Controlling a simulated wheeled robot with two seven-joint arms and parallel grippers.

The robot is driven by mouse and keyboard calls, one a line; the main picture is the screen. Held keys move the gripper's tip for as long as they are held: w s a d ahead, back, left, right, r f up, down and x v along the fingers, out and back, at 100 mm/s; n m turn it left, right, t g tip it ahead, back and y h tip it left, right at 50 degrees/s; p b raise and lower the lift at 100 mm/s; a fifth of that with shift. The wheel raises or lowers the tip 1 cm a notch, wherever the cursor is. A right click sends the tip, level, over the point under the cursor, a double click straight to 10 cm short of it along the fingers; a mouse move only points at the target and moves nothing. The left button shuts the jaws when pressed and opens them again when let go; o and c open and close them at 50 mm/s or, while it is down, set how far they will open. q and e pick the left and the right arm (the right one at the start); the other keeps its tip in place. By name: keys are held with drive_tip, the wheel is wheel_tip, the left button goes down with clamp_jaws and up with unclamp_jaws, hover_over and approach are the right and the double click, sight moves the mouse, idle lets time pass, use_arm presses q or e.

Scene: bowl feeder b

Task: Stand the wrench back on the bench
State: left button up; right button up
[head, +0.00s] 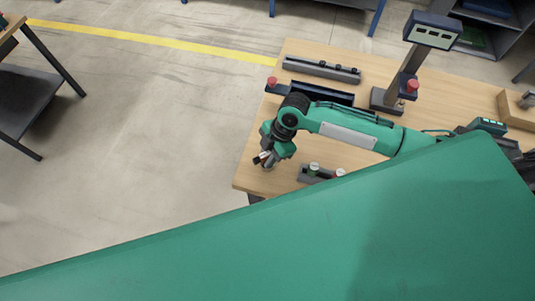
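My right arm comes in from the right over the wooden bench (252,178), and its gripper (265,160) points down near the bench's left front edge. A small grey shape shows at the fingertips. I cannot tell whether it is a held tool or part of the gripper, nor whether the fingers are open or shut. I cannot pick out the wrench for sure. My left gripper is not in view.
A dark holder with capped parts (314,168) stands right of the gripper. Behind are a navy tray (340,97), a grey rail (320,69) and a display post (409,66). A large green surface hides the bench's front. Floor lies left.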

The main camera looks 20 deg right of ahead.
drive_tip(key=o, duration=0.3)
drive_tip(key=shift+o, duration=0.2)
drive_tip(key=shift+r, duration=0.15)
drive_tip(key=shift+w+d+r, duration=0.1)
drive_tip(key=shift+d+r, duration=0.05)
drive_tip(key=shift+r, duration=0.1)
drive_tip(key=b+v, duration=0.3)
drive_tip(key=v, duration=0.8)
drive_tip(key=shift+r, duration=0.25)
